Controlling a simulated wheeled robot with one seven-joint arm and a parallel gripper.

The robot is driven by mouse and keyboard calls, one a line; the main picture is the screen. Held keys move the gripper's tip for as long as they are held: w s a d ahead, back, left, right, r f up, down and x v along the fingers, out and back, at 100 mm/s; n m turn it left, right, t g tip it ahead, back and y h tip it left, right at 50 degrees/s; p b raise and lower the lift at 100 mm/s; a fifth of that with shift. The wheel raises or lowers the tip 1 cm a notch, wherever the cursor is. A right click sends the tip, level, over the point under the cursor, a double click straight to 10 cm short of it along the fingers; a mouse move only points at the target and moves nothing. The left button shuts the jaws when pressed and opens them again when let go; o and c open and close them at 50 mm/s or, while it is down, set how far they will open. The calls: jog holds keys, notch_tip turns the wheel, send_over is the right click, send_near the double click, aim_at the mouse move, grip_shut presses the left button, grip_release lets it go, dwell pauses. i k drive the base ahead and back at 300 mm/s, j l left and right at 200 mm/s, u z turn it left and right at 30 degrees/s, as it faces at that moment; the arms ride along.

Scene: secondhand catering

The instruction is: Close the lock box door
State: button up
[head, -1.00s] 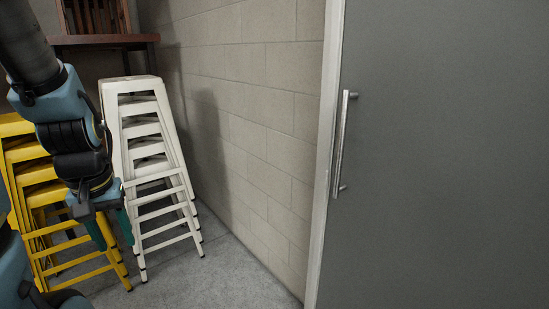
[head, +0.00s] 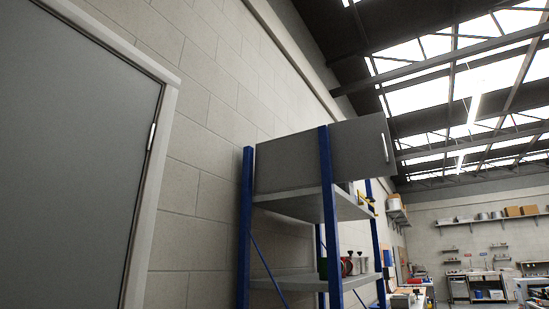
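A grey box (head: 285,162), apparently the lock box, sits on the upper shelf of a blue-posted rack against the wall. Its grey door (head: 358,150) appears to stand open, sticking out to the right past the front post, roughly in line with the box's side. A pale upright handle (head: 385,147) is near the door's free right edge. The box's inside is hidden from this angle. My gripper is not in the head view now, and nothing touches the door.
The rack (head: 246,230) has a lower shelf (head: 290,281) with small red and metal items. A closed grey room door (head: 70,160) in a pale frame is at left. The room opens out at right, with benches (head: 490,285) and wall shelves far off.

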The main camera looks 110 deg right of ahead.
aim_at(361, 146)
jog(key=z, duration=4.1)
jog(key=i+l+u, duration=0.1)
jog(key=u, duration=0.3)
jog(key=i+l+u, duration=0.15)
jog(key=u, duration=0.25)
jog(key=i+l+u, duration=0.15)
jog(key=u, duration=0.2)
